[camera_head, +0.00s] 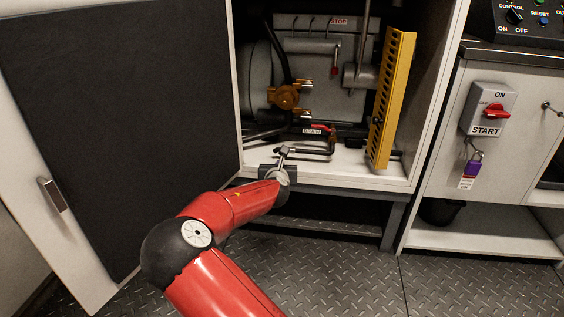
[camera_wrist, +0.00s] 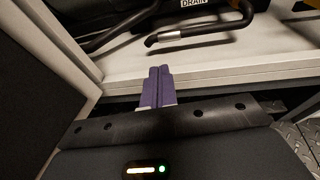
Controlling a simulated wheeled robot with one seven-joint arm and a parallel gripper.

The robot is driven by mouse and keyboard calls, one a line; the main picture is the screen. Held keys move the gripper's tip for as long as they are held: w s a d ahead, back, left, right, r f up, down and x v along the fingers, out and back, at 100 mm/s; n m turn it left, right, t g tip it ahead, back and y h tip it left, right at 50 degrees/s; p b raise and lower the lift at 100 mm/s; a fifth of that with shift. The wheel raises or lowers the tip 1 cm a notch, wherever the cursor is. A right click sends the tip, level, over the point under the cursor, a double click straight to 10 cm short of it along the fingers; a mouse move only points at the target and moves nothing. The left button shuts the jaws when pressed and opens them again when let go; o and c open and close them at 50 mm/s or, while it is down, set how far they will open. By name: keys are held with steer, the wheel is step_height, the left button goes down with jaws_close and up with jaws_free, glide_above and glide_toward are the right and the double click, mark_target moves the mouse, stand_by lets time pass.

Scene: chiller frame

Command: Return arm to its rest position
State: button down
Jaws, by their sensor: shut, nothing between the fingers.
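My red arm reaches from the bottom of the head view up to the open cabinet. My gripper (camera_head: 284,154) is at the front edge of the cabinet floor, seen small and partly behind the wrist. In the wrist view the two purple fingers of my gripper (camera_wrist: 157,84) lie side by side, shut, with nothing between them. The fingertips point at the cabinet's front lip (camera_wrist: 210,68). A bent dark pipe (camera_wrist: 205,30) lies beyond them, apart from the fingers.
The dark-faced cabinet door (camera_head: 120,130) stands open at left. Inside are a brass valve (camera_head: 287,97), a DRAIN label (camera_head: 313,130) and a yellow slotted panel (camera_head: 391,98). A START switch box (camera_head: 488,108) with a purple padlock (camera_head: 473,164) is at right. The plate floor (camera_head: 330,270) is clear.

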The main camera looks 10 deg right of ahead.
steer(key=s+d+r+m+g+p, duration=0.25)
steer(key=s+d+m+g, duration=0.35)
steer(key=s+d+m, duration=0.65)
steer(key=s+a+r+m+g+y+p, duration=0.1)
steer(key=s+r+m, duration=0.4)
steer(key=s, duration=0.6)
steer(key=s+a+r+m+g+y+p, duration=0.1)
steer(key=s+a+r+m+p, duration=0.2)
steer(key=s+m, duration=0.6)
steer(key=s+a+r+m+g+y+p, duration=0.1)
steer(key=s+a+r+m, duration=0.4)
steer(key=s, duration=0.9)
step_height(320, 180, up, 3)
steer(key=shift+s+a+r+m+p, duration=0.2)
steer(key=shift+s+m+p, duration=0.2)
steer(key=shift+m+p, duration=0.5)
